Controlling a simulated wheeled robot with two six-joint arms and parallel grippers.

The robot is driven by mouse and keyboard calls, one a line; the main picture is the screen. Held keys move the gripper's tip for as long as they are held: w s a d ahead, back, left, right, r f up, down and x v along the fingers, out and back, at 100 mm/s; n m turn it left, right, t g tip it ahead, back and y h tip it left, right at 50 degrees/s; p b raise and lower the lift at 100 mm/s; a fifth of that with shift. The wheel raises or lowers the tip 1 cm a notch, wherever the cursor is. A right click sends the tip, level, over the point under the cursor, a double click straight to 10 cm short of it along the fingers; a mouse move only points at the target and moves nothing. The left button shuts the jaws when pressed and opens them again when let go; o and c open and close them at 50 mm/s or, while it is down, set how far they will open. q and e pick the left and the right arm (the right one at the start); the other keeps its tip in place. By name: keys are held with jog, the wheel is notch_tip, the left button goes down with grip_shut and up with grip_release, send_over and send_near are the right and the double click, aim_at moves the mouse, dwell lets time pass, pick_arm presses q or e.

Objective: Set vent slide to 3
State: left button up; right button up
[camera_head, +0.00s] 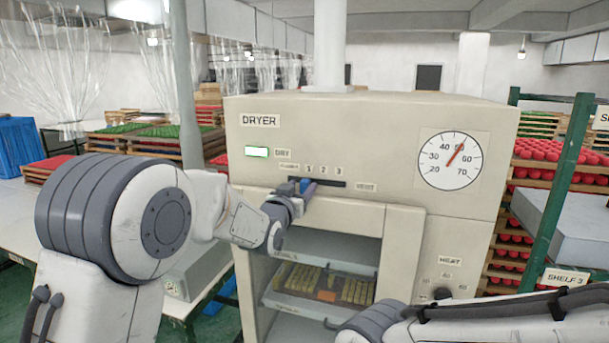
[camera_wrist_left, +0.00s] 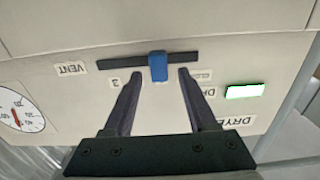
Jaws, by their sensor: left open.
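The vent slide has a blue knob (camera_wrist_left: 158,67) in a dark horizontal slot (camera_wrist_left: 115,63) on the dryer's front panel. The head view shows the slot (camera_head: 332,184) under the labels 1, 2 and 3, with the knob (camera_head: 304,186) in its left part, near the 1. Its exact mark is hard to tell. My left gripper (camera_head: 296,192) is at the panel, open, with one finger on each side of the knob. In the upside-down wrist view, gaps show between knob and fingers (camera_wrist_left: 159,80). My right arm shows at lower right, but no gripper fingers show.
The dryer (camera_head: 470,120) has a dial (camera_head: 450,160), a heat knob (camera_head: 442,293) and an open chamber with a loaded tray (camera_head: 320,308) below the slide. Shelves with red items (camera_head: 560,152) stand at right. Stacked trays (camera_head: 165,131) stand at left.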

aim_at(303, 185)
pick_arm(q)
jog(key=shift+p+x, duration=0.6)
jog(key=shift+x, duration=1)
grip_shut()
